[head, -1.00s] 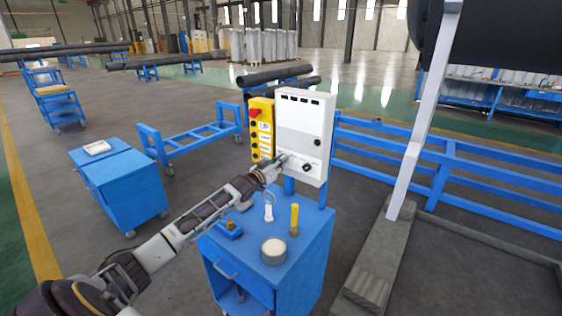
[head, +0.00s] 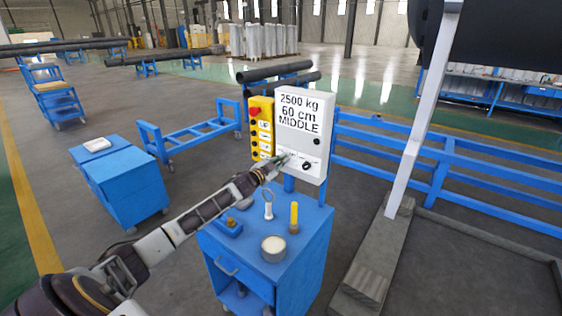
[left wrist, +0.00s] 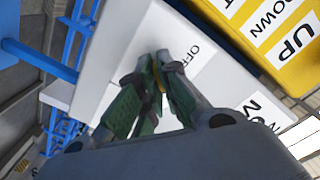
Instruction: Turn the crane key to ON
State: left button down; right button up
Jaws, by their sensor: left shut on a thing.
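The white control box (head: 318,143) stands on a post behind the blue cart. Its upper screen reads "2500 kg 60 cm MIDDLE". My left gripper (head: 283,161) is at the lower left of the box face. In the left wrist view my left gripper (left wrist: 162,62) is shut on the crane key (left wrist: 158,86), of which only a yellowish sliver shows between the fingers. The key's exact angle is hidden. My right gripper is not in view.
A yellow button pendant (head: 261,128) with a red knob hangs left of the box. The blue cart (head: 305,235) bears a round tin (head: 273,248), a yellow-handled tool (head: 294,217) and a ring-topped item (head: 268,204). Blue railing (head: 400,148) runs to the right.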

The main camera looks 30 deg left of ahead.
pick_arm(q)
jog(key=shift+f+m, duration=0.1)
jog(key=shift+m, duration=0.5)
jog(key=c, duration=1.6)
grip_release()
jog(key=shift+c, duration=0.2)
jog(key=shift+s, duration=0.1)
jog(key=shift+s, duration=0.1)
jog(key=s, duration=1.1)
jog(key=shift+s+a, duration=0.3)
jog(key=shift+a, duration=0.15)
